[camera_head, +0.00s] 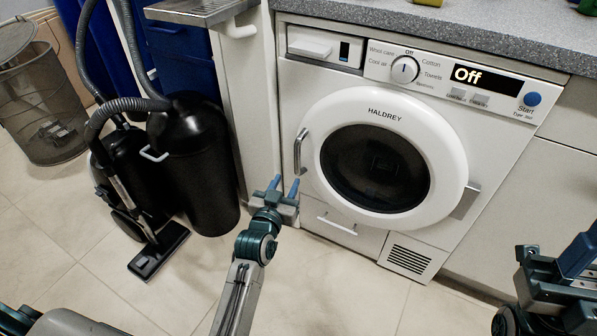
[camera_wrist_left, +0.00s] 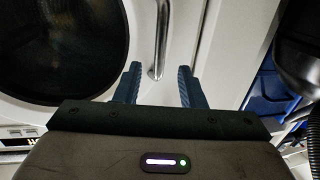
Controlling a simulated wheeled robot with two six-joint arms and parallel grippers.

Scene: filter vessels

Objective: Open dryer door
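The white dryer (camera_head: 345,207) stands under the counter. Its round door (camera_head: 449,150) with dark glass is closed. The door's curved metal handle (camera_head: 299,152) is on the door's left side. My left gripper (camera_head: 284,186) is open, just below and left of the handle. In the left wrist view, the open fingers (camera_wrist_left: 158,84) point at the handle (camera_wrist_left: 161,38). Its lower end appears between the fingertips in that picture; contact is not visible. Part of my right arm shows at the right edge; its finger state is unclear.
A mesh basket (camera_head: 45,100) is farther left. The grey counter (camera_head: 480,35) runs above the dryer. Tiled floor is free in front. The dryer display (camera_head: 485,78) reads Off.

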